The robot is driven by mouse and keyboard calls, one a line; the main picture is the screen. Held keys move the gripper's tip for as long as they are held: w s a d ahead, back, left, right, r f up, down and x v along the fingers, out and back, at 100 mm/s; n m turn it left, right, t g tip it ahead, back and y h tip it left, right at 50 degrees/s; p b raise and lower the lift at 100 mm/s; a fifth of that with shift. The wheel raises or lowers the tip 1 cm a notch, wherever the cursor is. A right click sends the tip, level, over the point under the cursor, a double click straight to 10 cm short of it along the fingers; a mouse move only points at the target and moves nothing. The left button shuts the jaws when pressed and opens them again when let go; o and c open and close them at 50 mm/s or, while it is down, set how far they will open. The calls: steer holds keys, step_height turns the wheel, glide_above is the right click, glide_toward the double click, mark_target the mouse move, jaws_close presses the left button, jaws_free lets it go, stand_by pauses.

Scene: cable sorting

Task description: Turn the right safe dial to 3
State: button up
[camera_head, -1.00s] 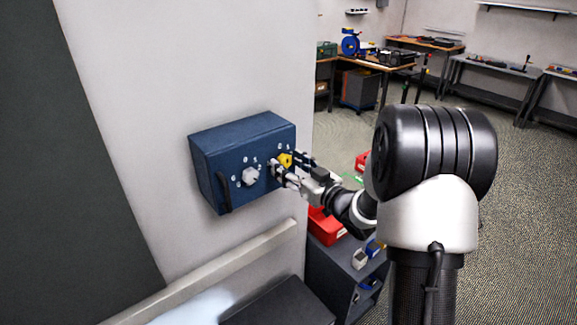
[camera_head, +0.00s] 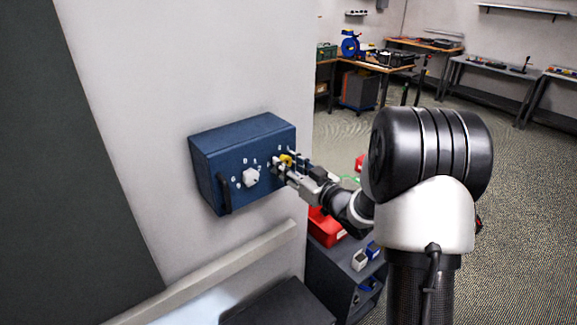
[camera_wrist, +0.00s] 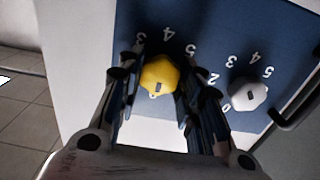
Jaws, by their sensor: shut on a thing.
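The blue safe (camera_head: 213,152) is fixed to the white wall, with two dials on its front. The right dial is yellow (camera_head: 286,160), and the left dial is white (camera_head: 250,177). My gripper (camera_head: 281,165) is shut on the yellow dial, with one finger on each side of it. In the wrist view the yellow dial (camera_wrist: 159,74) sits between the fingers, with a small dark mark on its face. The white numbers 3, 4 and 5 show beside it, upside down; the fingers hide others. The white dial (camera_wrist: 248,93) is clear of the fingers.
A black handle (camera_head: 224,194) is at the safe's left front edge. A ledge (camera_head: 215,270) runs along the wall below. A grey cabinet with a red bin (camera_head: 325,227) stands below my arm. Workbenches line the far walls, with open floor before them.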

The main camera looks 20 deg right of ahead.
steer(key=shift+m, duration=0.3)
steer(key=shift+c, duration=0.6)
steer(key=m+p, duration=1.4)
steer(key=m, duration=1.2)
steer(key=o, duration=1.1)
